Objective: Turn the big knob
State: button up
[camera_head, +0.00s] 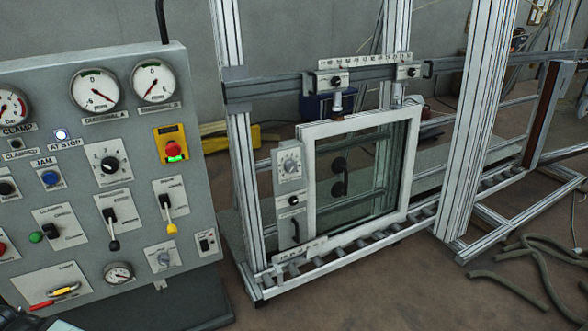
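Several knobs are in view, and none is plainly marked as the big one. A round silver knob (290,166) sits on a pale scale plate at the left side of the window frame. A black knob (110,163) with a ring of marks sits on a white plate on the grey control panel (88,222). A smaller grey knob (164,258) is low on the panel. No gripper can be made out, and nothing is seen touching these knobs. Dark shapes at the bottom left corner are cut off and unclear.
The panel carries gauges (95,89), a red stop button (173,148) on yellow, and levers (167,208). A glazed white window frame (308,180) stands on a roller track between metal posts (478,110). Loose hoses (540,270) lie on the floor at right.

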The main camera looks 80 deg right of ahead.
aim_at(290, 167)
jog(key=z, duration=2.05)
jog(key=k, duration=0.25)
jog(key=u, duration=0.65)
jog(key=i, duration=0.6)
jog(key=z, duration=0.05)
